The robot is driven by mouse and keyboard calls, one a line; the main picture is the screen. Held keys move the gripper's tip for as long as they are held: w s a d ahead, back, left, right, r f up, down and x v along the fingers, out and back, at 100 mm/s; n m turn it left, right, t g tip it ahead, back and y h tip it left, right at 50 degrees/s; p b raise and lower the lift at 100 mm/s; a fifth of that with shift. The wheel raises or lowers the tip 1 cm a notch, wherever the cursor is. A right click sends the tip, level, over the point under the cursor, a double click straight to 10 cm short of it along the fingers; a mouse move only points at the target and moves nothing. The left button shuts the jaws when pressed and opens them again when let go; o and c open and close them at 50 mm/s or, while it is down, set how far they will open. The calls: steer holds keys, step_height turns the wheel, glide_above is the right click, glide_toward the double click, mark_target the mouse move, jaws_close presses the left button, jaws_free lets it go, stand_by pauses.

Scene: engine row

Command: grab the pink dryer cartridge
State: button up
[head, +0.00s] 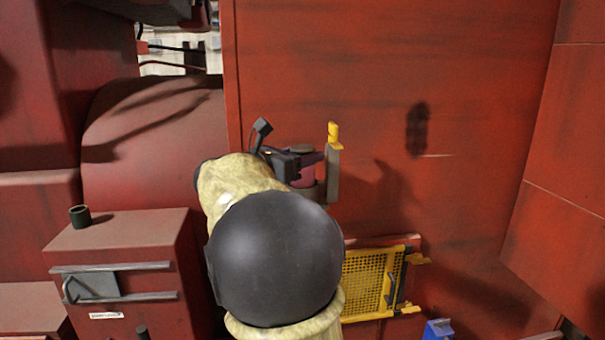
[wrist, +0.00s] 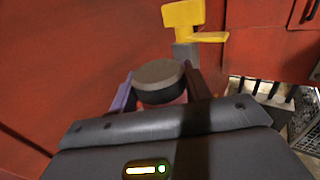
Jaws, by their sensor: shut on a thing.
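The pink dryer cartridge (head: 307,176) is at the red wall in the head view, partly hidden by my arm and gripper. In the wrist view its dark round cap with a grey top (wrist: 159,82) stands up between the fingers, and a little pink shows below the cap. My gripper (head: 308,160) is shut on the cartridge, with one purple finger on each side of it. It also shows in the wrist view (wrist: 160,95). A grey bracket with a yellow top (head: 333,160) stands just right of the cartridge; I cannot tell whether they touch.
A yellow mesh panel (head: 365,280) is below right of my arm. A blue box (head: 438,329) is at the bottom. A red cabinet (head: 130,270) with a grey handle is at left. The red wall (head: 460,110) right of the bracket is mostly bare.

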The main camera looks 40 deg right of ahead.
step_height(320, 180, up, 10)
steer(key=shift+f+b, duration=0.25)
steer(key=shift+b, duration=0.4)
steer(key=shift+w+r, duration=0.15)
steer(key=shift+r, duration=0.1)
steer(key=shift+s, duration=0.2)
